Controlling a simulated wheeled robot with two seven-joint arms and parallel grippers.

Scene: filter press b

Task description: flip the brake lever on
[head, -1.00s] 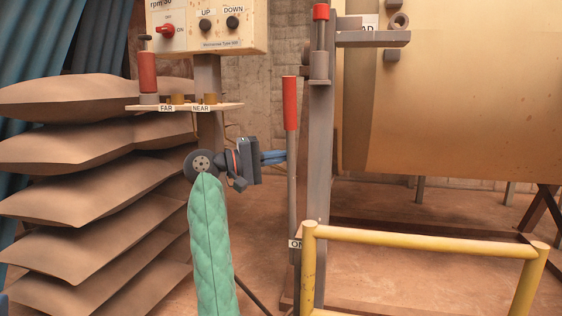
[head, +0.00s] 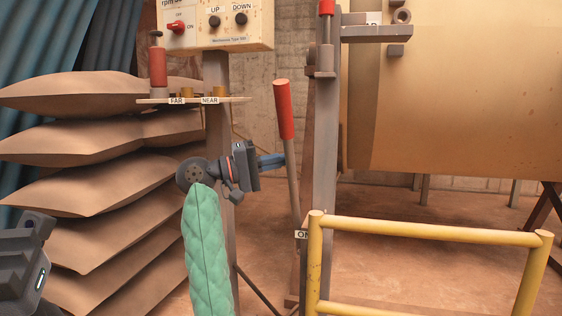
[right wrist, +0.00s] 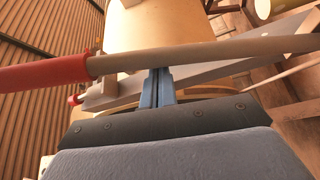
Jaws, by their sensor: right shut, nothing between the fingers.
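The brake lever has a red grip (head: 284,108) on a grey shaft (head: 293,185). It stands beside a grey post, its top leaning left in the head view.
A yellow rail (head: 430,232) stands right of the lever's foot. The grey post (head: 322,150) is close behind the lever, a big tan drum (head: 460,110) beyond. Stacked brown sacks (head: 75,140) and a control box (head: 215,25) with a FAR/NEAR shelf are at left.

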